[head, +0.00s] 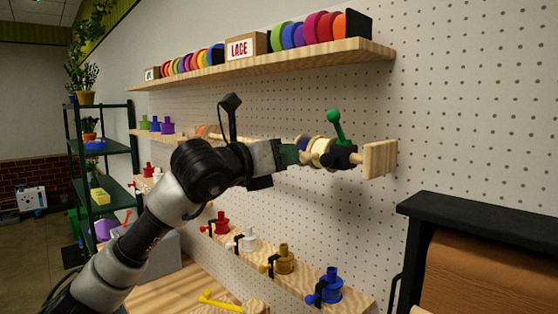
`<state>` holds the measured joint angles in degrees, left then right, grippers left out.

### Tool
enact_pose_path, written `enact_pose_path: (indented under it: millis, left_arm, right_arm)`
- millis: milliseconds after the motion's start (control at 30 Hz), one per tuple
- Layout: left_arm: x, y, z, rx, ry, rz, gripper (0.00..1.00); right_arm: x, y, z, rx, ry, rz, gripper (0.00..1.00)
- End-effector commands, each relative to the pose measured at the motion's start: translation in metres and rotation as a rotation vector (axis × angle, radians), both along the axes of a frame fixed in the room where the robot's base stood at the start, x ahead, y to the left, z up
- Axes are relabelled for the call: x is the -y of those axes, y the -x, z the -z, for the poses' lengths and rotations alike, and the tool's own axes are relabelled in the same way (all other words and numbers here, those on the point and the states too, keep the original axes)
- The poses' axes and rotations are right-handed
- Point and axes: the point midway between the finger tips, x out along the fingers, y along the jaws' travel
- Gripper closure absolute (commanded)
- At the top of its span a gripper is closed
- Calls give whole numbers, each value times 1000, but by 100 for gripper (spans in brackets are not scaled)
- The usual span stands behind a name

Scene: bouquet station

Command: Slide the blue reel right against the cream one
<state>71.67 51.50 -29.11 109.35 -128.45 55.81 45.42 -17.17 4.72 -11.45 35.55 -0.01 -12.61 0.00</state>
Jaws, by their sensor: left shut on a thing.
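The blue reel (303,143) sits on a wooden rod and shows only as a small part at my fingertips; the rest is hidden. My left gripper (292,154) comes in from the left and is shut on the blue reel. The cream reel (321,152) is on the same rod just right of it. The two look very close, but I cannot tell whether they touch. My right gripper is not in view.
A black clamp with a green knob (337,128) stands right of the cream reel, before the rod's wooden end block (380,159). A shelf of ribbon rolls (290,61) hangs above. A lower rail (309,285) holds several coloured fittings. A brown paper roll (490,270) stands at right.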

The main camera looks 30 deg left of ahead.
Motion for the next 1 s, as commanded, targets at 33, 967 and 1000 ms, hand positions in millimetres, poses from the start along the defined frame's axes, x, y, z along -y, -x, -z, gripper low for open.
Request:
enact_pose_path:
  millis: [33,967,1000]
  left_arm:
    - [0,0,0,0,0,1,100]
    - [-7,2,1,1,3,6,51]
    - [-10,2,2,1,3,7,51]
  right_arm:
    - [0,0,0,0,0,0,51]
    - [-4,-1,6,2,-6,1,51]
    - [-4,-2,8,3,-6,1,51]
